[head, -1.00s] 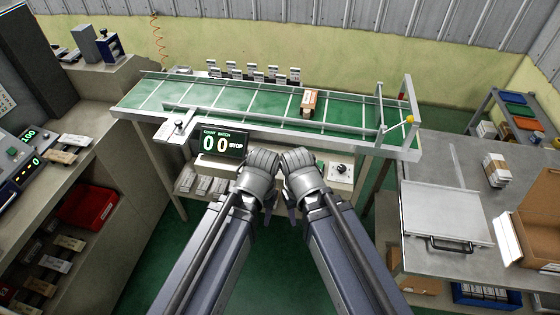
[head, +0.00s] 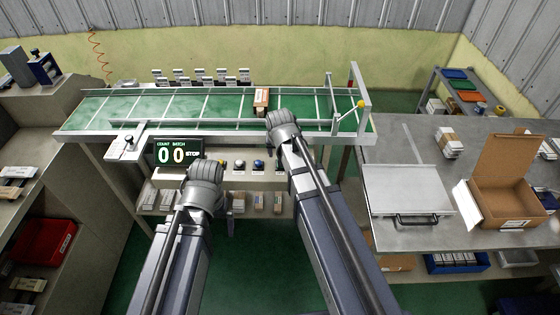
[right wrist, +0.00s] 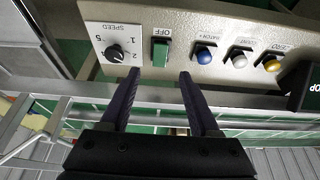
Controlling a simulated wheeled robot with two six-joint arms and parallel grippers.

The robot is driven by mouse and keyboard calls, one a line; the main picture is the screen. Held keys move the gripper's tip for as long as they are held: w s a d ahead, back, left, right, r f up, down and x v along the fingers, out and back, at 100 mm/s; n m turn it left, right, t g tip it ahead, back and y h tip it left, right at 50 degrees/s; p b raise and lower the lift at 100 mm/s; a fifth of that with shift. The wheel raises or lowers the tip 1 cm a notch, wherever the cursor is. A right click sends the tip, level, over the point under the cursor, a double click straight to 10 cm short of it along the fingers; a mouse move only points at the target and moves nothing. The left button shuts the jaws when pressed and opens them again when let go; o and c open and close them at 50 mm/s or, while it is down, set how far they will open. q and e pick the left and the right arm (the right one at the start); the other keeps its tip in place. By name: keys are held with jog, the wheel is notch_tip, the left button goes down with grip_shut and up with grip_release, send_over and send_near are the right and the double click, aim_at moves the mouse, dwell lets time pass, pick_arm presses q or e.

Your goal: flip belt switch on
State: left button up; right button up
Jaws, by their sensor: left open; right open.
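The belt switch (right wrist: 161,52) is a green rocker under an OFF label in the right wrist view, where the panel appears upside down. In the head view my right arm hides it. My right gripper (right wrist: 158,80) is open and empty, its two fingers pointing at the panel (right wrist: 180,25) on either side of the switch's line; I cannot tell whether they touch anything. It shows in the head view (head: 284,122) in front of the belt. My left gripper (head: 205,170) is open, below the counter display (head: 178,152), which reads 00 STOP. Its fingers are hard to see.
A speed knob (right wrist: 114,53) sits on one side of the switch; blue (right wrist: 205,54), white (right wrist: 239,59) and yellow (right wrist: 272,62) buttons sit on the other. A brown box (head: 261,101) lies on the green belt (head: 225,106). A grey table (head: 395,160) with an open carton (head: 503,183) stands right.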

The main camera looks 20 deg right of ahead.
jog(key=b+x, duration=0.6)
jog(key=x, duration=0.1)
jog(key=shift+w+f+b, duration=0.1)
jog(key=shift+f+b, duration=0.2)
jog(key=shift+r, duration=0.1)
jog(key=shift+c, duration=0.4)
grip_shut()
